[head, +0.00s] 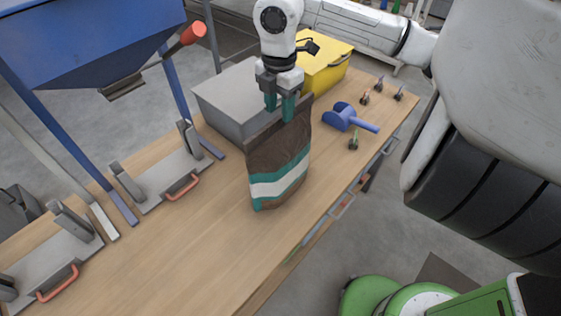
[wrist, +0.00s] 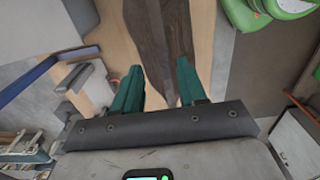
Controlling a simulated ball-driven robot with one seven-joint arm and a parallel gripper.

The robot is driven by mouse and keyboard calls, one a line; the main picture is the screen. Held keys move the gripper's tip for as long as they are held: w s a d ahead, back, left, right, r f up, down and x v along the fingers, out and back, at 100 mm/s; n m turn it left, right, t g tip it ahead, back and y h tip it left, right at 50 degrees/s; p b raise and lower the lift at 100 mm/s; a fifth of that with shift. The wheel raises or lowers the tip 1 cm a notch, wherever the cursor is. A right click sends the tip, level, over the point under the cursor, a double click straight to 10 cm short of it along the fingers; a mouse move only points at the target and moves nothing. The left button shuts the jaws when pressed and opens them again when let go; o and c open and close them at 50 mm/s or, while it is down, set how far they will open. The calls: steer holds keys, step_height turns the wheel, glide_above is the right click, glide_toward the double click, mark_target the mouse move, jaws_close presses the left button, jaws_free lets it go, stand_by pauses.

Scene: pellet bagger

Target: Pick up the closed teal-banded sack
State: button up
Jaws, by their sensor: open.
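The brown sack (head: 275,158) stands upright on the wooden table in the head view. White and teal bands run around its lower part. Its top looks pressed together into a narrow edge. My gripper (head: 280,112) points down at the top of the sack, with its teal fingers apart. In the wrist view my gripper (wrist: 157,88) is open, and the brown sack top (wrist: 160,35) lies between and beyond the two fingers. I cannot tell whether either finger touches the sack.
A grey bin (head: 230,100) and a yellow bin (head: 325,70) stand behind the sack. A blue scoop (head: 341,117) and several small clips lie to the right. A blue hopper (head: 90,40) and clamp fixtures (head: 160,180) with red handles are at left. The table front is clear.

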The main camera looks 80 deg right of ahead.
mark_target(281, 124)
steer(key=shift+s+a+f+p, duration=0.15)
steer(key=shift+f+p, duration=0.25)
steer(key=shift+f, duration=0.75)
steer(key=shift+s+f+p, duration=0.1)
steer(key=shift+f+p, duration=0.25)
steer(key=shift+f, duration=0.8)
steer(key=shift+c, duration=0.4)
jaws_close()
steer(key=shift+r, duration=0.1)
